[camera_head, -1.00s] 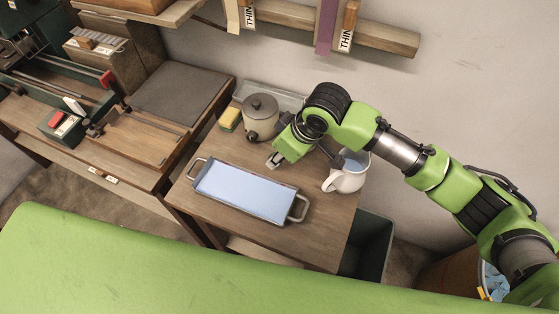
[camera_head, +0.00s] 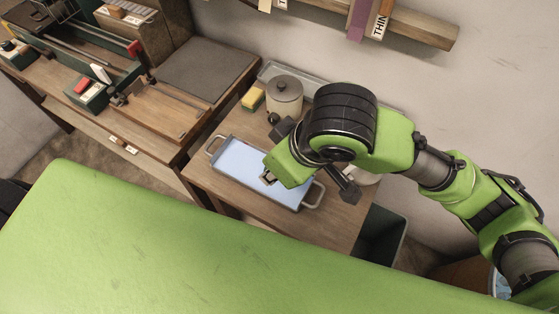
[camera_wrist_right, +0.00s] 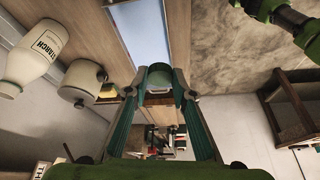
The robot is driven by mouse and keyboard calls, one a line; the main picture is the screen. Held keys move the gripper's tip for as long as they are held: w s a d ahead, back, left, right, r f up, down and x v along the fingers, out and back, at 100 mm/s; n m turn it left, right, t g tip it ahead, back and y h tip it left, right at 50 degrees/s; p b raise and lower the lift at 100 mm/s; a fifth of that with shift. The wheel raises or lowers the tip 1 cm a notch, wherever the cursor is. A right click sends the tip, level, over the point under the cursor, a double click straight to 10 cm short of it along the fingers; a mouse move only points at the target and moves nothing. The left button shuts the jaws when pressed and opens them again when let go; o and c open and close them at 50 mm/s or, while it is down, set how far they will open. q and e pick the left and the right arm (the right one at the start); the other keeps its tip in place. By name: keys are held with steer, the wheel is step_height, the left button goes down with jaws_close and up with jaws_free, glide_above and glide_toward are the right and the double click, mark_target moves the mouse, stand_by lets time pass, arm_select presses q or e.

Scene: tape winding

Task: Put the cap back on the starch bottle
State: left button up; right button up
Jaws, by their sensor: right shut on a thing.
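My right gripper (camera_head: 268,178) hangs over the blue-surfaced tray on the small wooden table. In the right wrist view its two fingers (camera_wrist_right: 160,92) are closed on a small round grey-green piece (camera_wrist_right: 160,75), which looks like the cap. The white starch bottle (camera_wrist_right: 40,52), with its "STARCH" label, shows at the left of the right wrist view, apart from the gripper. In the head view a white vessel (camera_head: 366,178) is mostly hidden behind my right arm. My left gripper is out of view.
The tray (camera_head: 237,160) with a handle at each end lies below my gripper. A lidded pot (camera_head: 284,97) and a yellow sponge (camera_head: 252,98) stand behind it. A dark bin (camera_head: 381,238) is right of the table, and a workbench (camera_head: 165,125) is at left.

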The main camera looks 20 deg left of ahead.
steer(key=w+d+r+m+t+h, duration=0.1)
steer(key=w+d+m, duration=0.3)
steer(key=d, duration=0.5)
steer(key=w+d+r+m+h, duration=0.1)
steer(key=w+d+m, duration=0.3)
steer(key=d, duration=0.6)
steer(key=w+d+r+m+t+h, duration=0.1)
steer(key=w+d+m, duration=0.3)
steer(key=d, duration=0.6)
steer(key=shift+r+m+t+h, duration=0.3)
steer(key=shift+r+m+h, duration=0.2)
steer(key=shift+r, duration=0.35)
